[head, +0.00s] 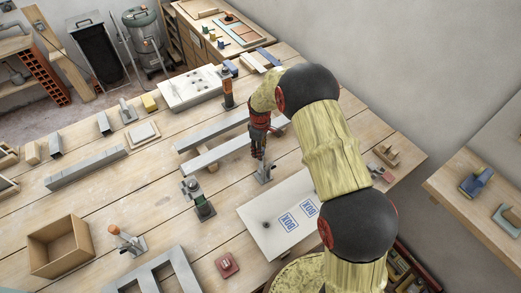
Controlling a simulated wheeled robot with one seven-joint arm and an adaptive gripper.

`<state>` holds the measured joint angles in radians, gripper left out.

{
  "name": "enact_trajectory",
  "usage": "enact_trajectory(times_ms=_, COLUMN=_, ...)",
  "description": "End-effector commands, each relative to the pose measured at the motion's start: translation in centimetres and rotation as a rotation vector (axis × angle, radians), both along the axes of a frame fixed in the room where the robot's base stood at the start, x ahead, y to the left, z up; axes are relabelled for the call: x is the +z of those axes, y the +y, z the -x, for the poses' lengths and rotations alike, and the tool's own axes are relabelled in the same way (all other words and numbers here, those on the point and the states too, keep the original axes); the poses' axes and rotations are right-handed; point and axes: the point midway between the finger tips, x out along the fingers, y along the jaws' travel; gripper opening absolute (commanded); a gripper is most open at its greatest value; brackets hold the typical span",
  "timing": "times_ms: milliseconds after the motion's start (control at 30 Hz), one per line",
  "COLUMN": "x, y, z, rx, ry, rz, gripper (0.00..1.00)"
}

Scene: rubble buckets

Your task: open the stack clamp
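My gripper (259,151) points down over the bench, just above or at a small grey metal fixture (265,174) that looks like a clamp base. The fingers are dark and small, so I cannot tell whether they touch it or are open. A clamp with an orange handle (122,236) stands at the front left. Another upright orange-handled tool (227,92) stands behind the grey bars. A dark fixture with a green base (205,210) stands left of my gripper. Which of these is the stack clamp is not clear.
Long grey bars (212,130) lie beside my gripper. A white board with blue marks (270,235) lies in front of it. An open wooden box (59,262), a grey frame (145,283) and a red block (227,265) are nearer. Bare wood (150,190) shows at the left.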

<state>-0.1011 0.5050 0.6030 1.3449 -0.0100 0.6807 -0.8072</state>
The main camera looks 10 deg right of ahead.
Motion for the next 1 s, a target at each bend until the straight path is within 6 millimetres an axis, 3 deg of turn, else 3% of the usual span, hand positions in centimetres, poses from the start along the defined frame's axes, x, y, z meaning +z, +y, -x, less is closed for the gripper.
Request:
enact_trajectory(times_ms=467, x=0.6, y=0.0, z=0.0, rx=-0.001, ry=0.000, rz=0.000, gripper=0.41)
enact_trajectory(times_ms=1000, x=10.1, y=0.1, z=0.0, rx=-0.001, ry=-0.001, rz=0.001, gripper=0.41)
